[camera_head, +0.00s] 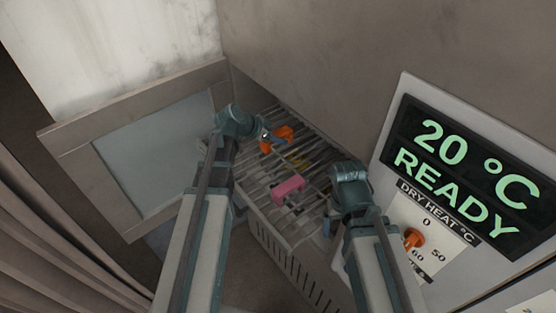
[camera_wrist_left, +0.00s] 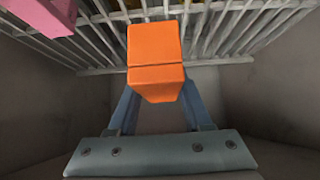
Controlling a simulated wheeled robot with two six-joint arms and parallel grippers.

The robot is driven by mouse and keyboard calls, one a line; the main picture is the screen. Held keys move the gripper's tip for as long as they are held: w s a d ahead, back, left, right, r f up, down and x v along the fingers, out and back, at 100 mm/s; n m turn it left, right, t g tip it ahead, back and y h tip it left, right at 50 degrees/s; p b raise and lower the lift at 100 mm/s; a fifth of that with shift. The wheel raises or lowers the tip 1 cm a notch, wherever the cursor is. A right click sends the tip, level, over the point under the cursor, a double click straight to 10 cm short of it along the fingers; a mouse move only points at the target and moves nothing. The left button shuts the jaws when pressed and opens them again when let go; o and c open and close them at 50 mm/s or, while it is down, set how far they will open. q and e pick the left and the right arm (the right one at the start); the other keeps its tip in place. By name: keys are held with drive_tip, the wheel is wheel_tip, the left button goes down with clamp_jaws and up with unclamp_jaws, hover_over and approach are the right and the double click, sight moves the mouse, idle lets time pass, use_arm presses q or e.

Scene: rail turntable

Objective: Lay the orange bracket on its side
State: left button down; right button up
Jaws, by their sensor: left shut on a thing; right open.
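The orange bracket (camera_head: 279,138) is at the far part of the wire rack (camera_head: 262,208). My left gripper (camera_head: 266,137) is shut on it. In the left wrist view the bracket (camera_wrist_left: 155,50) is a blocky orange piece between the two fingers (camera_wrist_left: 160,105), with the rack's bars behind it. I cannot tell whether it touches the bars. Its far side is hidden. My right gripper (camera_head: 331,222) is open near the right side of the rack, partly hidden by its own wrist, with nothing seen in it.
An open door with a window (camera_head: 150,150) stands at left. A panel reading 20 °C READY (camera_head: 455,165) with an orange knob (camera_head: 413,238) is at right.

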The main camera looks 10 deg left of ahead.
use_arm(q)
drive_tip(key=shift+w+f+b, duration=0.1)
drive_tip(key=shift+f+b, duration=3.95)
drive_tip(key=shift+f, duration=0.5)
use_arm(e)
wheel_tip(320, 180, down, 9)
drive_tip(key=shift+f, duration=0.1)
use_arm(q)
drive_tip(key=shift+f, duration=0.25)
drive_tip(key=shift+c, duration=1.6)
unclamp_jaws()
drive_tip(key=shift+r, duration=0.1)
drive_tip(key=shift+r, duration=0.1)
drive_tip(key=shift+r, duration=0.3)
drive_tip(key=p+v, duration=0.8)
drive_tip(key=v, duration=0.3)
drive_tip(key=shift+s, duration=0.35)
use_arm(e)
wheel_tip(320, 180, up, 9)
drive_tip(key=shift+f, duration=0.15)
use_arm(q)
drive_tip(key=shift+a, duration=0.15)
